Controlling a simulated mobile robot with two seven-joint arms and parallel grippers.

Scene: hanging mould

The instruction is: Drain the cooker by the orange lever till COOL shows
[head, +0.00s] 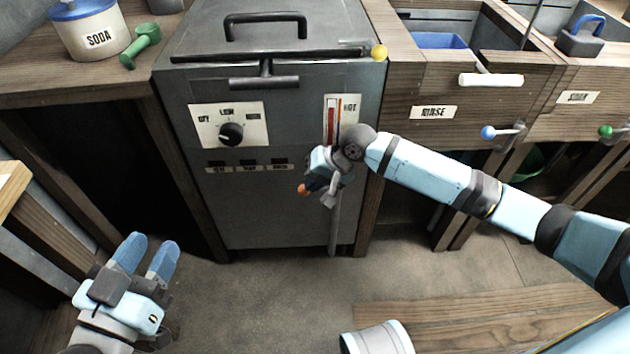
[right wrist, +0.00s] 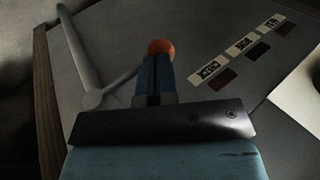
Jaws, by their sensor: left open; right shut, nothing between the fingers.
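The cooker (head: 272,215) is a grey metal cabinet in the head view. Its gauge (head: 331,117) has a tall red column beside the word HOT. Small labels with dark squares (head: 248,166) sit below the dial; they also show in the right wrist view (right wrist: 240,46), and none looks lit. The orange lever knob (head: 303,190) is low on the front, by the drain pipe (head: 334,232). My right gripper (head: 313,183) is shut and empty, its tips right at the orange knob (right wrist: 161,46); I cannot tell whether they touch. My left gripper (head: 148,255) is open, low at left.
A dial (head: 231,134) is on the cooker front. A yellow ball (head: 379,52) is at the lid bar's right end. A RINSE sink (head: 452,70) with a blue-knobbed lever (head: 489,132) stands at right. A SODA jar (head: 92,28) and green scoop (head: 141,45) are on the left bench.

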